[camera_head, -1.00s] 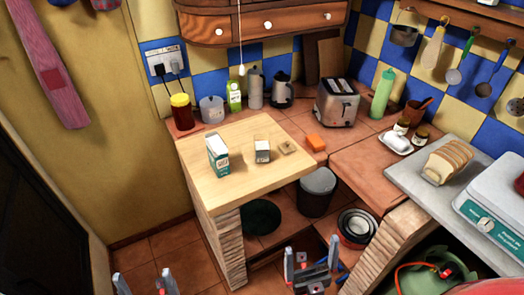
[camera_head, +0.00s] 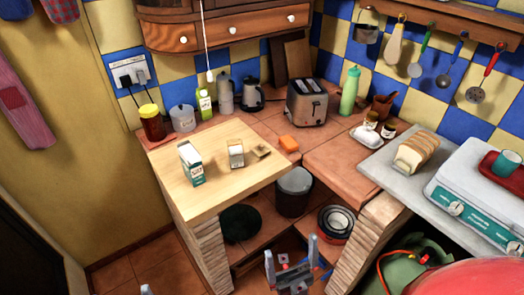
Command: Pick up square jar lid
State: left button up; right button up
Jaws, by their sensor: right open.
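The square jar lid (camera_head: 261,151) is a small, flat, tan piece lying on the pale wooden counter top (camera_head: 215,200). It lies just right of a small square glass jar (camera_head: 236,154), apart from it. My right gripper (camera_head: 290,252) is open and empty, low in the middle of the head view, in front of the counter and well short of the lid. Only a fingertip of my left gripper (camera_head: 147,289) shows at the bottom edge; its jaws are out of view.
A salt carton (camera_head: 190,164) stands left of the jar. Stacked bowls (camera_head: 336,223) and a bin (camera_head: 293,192) sit below. The wooden top's front is clear.

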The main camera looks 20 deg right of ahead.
aim_at(261, 150)
jog(key=i+l, duration=0.15)
jog(key=i, duration=0.25)
jog(key=i+l, duration=0.15)
jog(key=i, duration=0.25)
jog(key=z, duration=0.05)
